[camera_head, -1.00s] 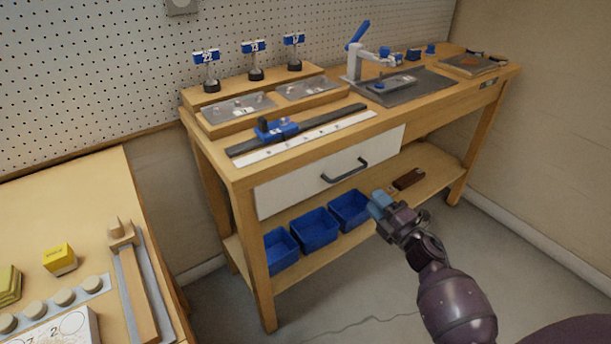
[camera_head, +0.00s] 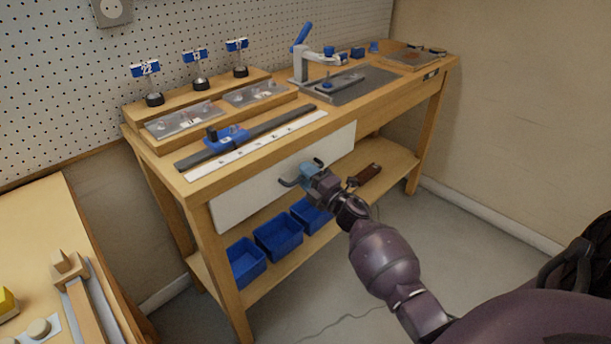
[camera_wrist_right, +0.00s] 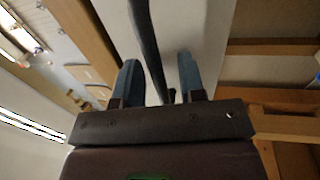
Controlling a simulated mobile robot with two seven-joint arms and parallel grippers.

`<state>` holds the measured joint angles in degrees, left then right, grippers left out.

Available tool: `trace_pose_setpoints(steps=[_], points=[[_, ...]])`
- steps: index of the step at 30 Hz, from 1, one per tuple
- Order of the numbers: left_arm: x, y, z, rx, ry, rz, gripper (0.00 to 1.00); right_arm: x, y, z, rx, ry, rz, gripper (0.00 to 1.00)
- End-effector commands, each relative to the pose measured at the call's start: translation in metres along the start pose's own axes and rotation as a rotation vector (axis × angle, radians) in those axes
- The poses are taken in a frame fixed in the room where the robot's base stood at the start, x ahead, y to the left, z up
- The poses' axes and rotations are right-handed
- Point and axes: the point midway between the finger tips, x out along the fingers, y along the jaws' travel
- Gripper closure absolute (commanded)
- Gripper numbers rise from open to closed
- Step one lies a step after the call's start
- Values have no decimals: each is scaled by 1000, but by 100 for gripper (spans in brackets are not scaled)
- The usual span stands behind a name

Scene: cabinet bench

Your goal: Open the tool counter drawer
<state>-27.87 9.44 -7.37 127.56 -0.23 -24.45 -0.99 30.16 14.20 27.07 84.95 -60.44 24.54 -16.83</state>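The tool counter (camera_head: 330,122) is a wooden bench with a white drawer front (camera_head: 245,197) under its top. The drawer looks closed, its front in line with the bench. Its dark bar handle (camera_head: 288,183) is partly hidden by my right gripper (camera_head: 309,172). In the right wrist view, the blue fingers of my right gripper (camera_wrist_right: 158,72) stand apart, with the handle bar (camera_wrist_right: 147,40) running between them. Gaps show between bar and fingers, so the gripper is not closed on it. My left gripper is not in view.
Several blue bins (camera_head: 278,236) and a brown object (camera_head: 366,175) sit on the lower shelf. A blue-handled clamp fixture (camera_head: 303,62) and a ruler strip (camera_head: 256,146) lie on top. Another wooden table (camera_head: 40,225) stands at left. The floor (camera_head: 440,240) in front is clear.

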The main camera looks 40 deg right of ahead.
Motion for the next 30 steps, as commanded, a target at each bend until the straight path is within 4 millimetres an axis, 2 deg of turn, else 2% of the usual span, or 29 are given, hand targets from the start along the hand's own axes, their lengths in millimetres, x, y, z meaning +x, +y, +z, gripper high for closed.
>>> trace_pose_setpoints(steps=[7, 15, 25, 30], points=[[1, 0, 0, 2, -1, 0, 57, 1, 0, 0, 0, 0, 0, 63], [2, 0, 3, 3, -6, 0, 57, 1, 0, 0, 0, 0, 0, 100], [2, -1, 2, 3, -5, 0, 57, -2, 1, 0, 1, 0, 0, 100], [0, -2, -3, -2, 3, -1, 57, -15, 5, 0, 0, -1, 1, 100]])
